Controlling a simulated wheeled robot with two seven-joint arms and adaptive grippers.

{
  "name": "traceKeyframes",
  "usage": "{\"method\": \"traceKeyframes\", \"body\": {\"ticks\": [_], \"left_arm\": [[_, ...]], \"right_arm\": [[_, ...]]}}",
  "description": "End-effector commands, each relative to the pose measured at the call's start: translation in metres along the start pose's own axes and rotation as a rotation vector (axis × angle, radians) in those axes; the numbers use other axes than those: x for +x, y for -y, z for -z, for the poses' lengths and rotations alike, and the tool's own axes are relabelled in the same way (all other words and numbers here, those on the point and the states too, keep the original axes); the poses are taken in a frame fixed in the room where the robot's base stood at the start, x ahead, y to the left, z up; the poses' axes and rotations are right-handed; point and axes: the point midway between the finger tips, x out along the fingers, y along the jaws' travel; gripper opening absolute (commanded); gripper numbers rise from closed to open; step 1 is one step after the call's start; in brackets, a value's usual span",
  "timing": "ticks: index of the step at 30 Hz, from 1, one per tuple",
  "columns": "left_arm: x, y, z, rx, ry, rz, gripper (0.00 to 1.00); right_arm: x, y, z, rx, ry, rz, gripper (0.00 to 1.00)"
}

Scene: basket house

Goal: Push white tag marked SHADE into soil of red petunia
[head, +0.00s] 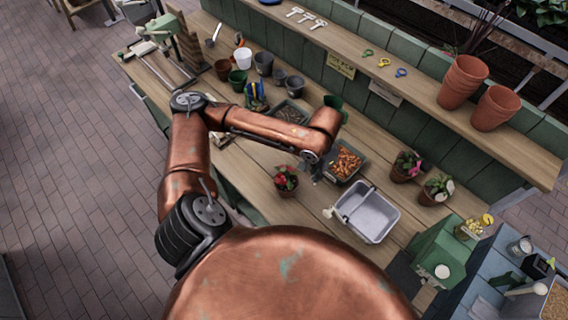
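The red petunia (287,178) is a small potted plant with red flowers, on the wooden bench near the middle of the head view. Three white T-shaped tags (306,17) lie on the raised shelf at the top. Any lettering on them is too small to read, so I cannot tell which is marked SHADE. My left gripper (315,173) hangs below its copper wrist, just right of the petunia and left of the orange-brown tray. Its fingers are small and dark; I cannot tell whether they are open or hold anything. My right gripper is not in view.
A tray of orange-brown chips (346,162) and a grey basin (372,216) stand on the bench. Pots with pink (407,165) and white (437,189) flowers stand right. Terracotta pots (463,80) occupy the shelf. Several small pots stand farther left. Bench left of the petunia is clear.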

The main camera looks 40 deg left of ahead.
Motion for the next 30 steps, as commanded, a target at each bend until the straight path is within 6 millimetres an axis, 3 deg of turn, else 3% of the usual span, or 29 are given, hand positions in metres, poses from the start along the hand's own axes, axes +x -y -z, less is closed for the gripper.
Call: {"method": "traceKeyframes", "body": {"ticks": [1,6,18,24,30], "left_arm": [[-0.011,0.003,-0.004,0.05,0.004,-0.004,0.0],[-0.014,0.016,-0.016,0.248,0.0,-0.01,0.0],[-0.021,0.047,-0.061,0.716,0.008,0.001,0.0],[-0.022,0.058,-0.083,0.897,0.017,0.011,0.0],[-0.021,0.062,-0.092,0.975,0.023,0.018,0.0]], "right_arm": [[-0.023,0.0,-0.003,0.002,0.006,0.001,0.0],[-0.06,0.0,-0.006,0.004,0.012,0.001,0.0],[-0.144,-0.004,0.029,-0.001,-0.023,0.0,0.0],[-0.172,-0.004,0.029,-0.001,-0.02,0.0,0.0],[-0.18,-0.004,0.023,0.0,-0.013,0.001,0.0]]}}
